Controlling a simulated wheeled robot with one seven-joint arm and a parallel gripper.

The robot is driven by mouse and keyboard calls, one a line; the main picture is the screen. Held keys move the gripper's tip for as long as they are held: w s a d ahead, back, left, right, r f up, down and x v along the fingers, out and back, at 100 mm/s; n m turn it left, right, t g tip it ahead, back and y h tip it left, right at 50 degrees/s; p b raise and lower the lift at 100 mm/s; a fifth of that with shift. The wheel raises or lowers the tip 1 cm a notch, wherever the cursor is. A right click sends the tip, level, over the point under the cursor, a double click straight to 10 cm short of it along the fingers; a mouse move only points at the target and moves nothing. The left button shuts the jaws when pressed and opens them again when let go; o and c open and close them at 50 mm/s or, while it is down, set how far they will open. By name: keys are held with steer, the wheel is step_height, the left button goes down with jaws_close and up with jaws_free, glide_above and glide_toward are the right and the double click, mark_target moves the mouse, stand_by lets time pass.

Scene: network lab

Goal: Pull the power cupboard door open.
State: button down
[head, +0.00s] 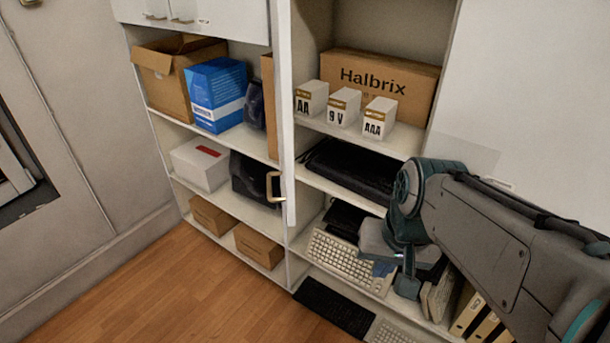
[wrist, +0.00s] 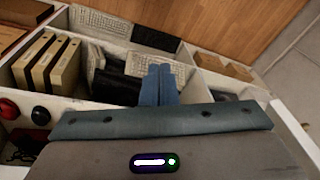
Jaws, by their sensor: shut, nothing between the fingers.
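The white cupboard door (head: 288,110) stands swung out from the shelving and shows nearly edge-on in the head view. Its pale loop handle (head: 275,187) is on the left side of the door, near its lower end. Behind and right of the door the cupboard is open, with battery boxes (head: 343,107) on a shelf. My gripper (head: 383,268) is to the right of the door, in front of the lower shelves and apart from the handle. In the wrist view its blue fingers (wrist: 158,85) are together and empty, over the lower shelves.
A Halbrix carton (head: 380,82) stands behind the battery boxes. A keyboard (head: 340,255) and several binders (head: 470,312) fill the lower right shelves. Left shelves hold a blue box (head: 216,95) and cartons. The wooden floor (head: 190,295) at left is clear.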

steer(key=w+r+m+g+y+p, duration=0.25)
steer(key=w+r+m+y, duration=0.6)
steer(key=w+m, duration=0.55)
steer(key=s+a+f, duration=0.1)
steer(key=a+f, duration=0.2)
steer(key=a, duration=0.2)
steer(key=a+f+p, duration=0.1)
steer(key=a+f, duration=0.2)
steer(key=a, duration=0.3)
steer(key=shift+s+a+f+m, duration=0.15)
steer(key=shift+s+f+m, duration=0.15)
steer(key=shift+s+m, duration=0.1)
